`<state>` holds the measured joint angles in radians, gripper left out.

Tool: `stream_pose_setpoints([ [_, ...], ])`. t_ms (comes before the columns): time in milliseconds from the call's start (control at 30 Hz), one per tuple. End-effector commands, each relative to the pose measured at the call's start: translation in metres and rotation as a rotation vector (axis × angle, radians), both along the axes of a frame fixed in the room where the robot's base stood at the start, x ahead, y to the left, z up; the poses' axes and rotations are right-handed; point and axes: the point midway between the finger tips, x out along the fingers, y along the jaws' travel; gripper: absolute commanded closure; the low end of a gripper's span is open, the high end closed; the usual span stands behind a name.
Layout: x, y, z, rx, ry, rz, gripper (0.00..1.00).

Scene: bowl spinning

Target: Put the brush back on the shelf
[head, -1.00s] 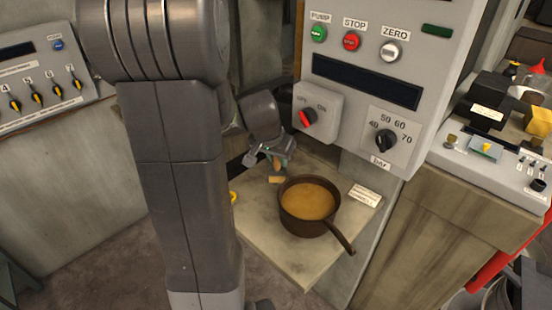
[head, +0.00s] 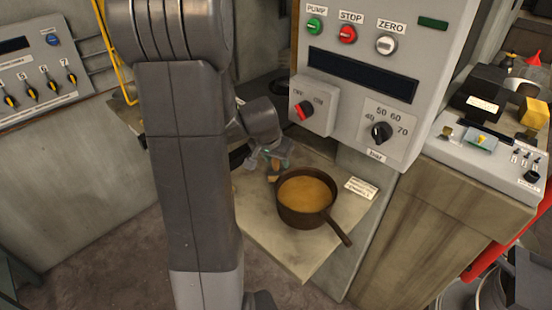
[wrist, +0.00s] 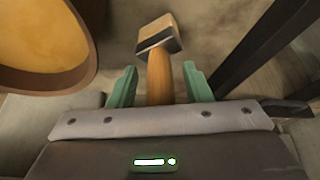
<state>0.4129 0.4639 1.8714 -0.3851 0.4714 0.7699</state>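The brush (wrist: 158,62) has a round wooden handle, a dark band and a pale block-shaped head. In the wrist view its handle lies between the green fingers of my gripper (wrist: 160,85), with a gap on each side. The fingers are apart and do not appear to touch it. In the head view my gripper (head: 272,160) is low over the pale shelf board (head: 290,252), left of the brown pan. The brush is small and partly hidden there. I cannot tell whether it rests fully on the board.
A brown pan (head: 307,190) with orange-brown contents stands close to the right of my gripper, its handle pointing to the lower right. A grey control panel (head: 350,120) rises behind. A white label (head: 361,188) lies right of the pan. The board's front is clear.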

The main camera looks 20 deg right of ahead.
Motion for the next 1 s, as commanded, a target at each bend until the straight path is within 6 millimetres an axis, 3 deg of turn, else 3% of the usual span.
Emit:
stream_pose_setpoints([
  [367,-0.001,0.002,0.007,-0.002,-0.001,0.000,0.55],
  [1000,-0.026,0.031,0.099,-0.001,-0.003,0.001,0.55],
])
